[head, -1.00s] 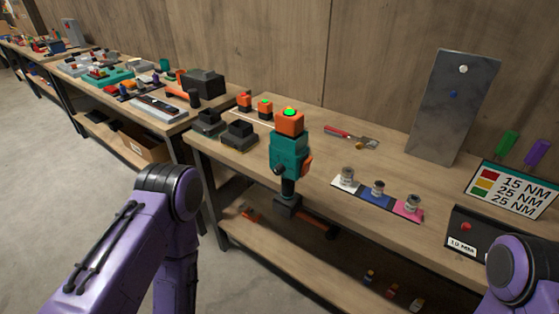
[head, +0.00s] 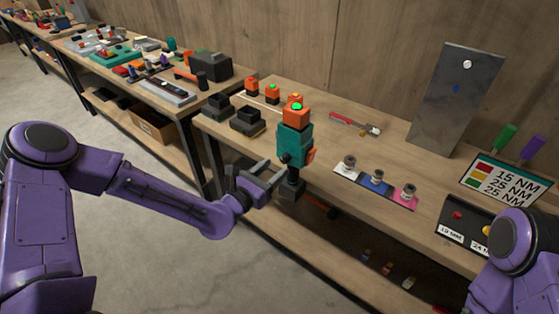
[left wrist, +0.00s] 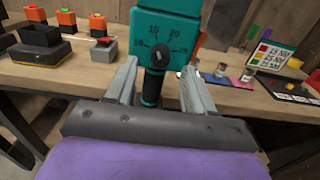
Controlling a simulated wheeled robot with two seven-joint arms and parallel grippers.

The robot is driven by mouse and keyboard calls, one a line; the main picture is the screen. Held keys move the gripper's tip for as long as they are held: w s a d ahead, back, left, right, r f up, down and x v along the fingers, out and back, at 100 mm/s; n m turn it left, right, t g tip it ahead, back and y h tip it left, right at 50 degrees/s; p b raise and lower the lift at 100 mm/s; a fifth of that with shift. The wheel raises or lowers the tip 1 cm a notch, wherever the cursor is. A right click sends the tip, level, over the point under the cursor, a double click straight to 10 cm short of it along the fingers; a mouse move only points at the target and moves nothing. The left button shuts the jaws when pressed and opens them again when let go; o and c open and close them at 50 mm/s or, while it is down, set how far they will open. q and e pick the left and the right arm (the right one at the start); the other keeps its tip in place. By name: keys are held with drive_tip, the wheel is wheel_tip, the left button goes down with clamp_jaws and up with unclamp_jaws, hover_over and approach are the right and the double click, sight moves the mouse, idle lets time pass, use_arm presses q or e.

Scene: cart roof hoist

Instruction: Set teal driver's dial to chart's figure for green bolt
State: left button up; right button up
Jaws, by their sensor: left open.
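The teal driver (head: 295,140), with an orange block and green light on top, stands upright at the bench's front edge. In the left wrist view its dark dial (left wrist: 160,57) faces me, with 15, 20 and 25 readable around it; the pointer's exact setting is unclear. My left gripper (head: 270,180) is open and empty, just left of the driver's lower part, its fingers spread toward the dial side. I cannot make out a green bolt. My right gripper is out of view.
A grey plate (head: 455,100) with a white and a blue bolt stands at the back. Sockets sit on a white, blue and pink strip (head: 376,187). Black docks (head: 248,121) lie left of the driver.

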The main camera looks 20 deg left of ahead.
sight(283, 162)
use_arm(q)
drive_tip(key=x, duration=0.3)
drive_tip(key=shift+w+d+p, duration=0.1)
drive_tip(key=shift+w+p, duration=0.15)
drive_tip(key=shift+p, duration=0.1)
clamp_jaws()
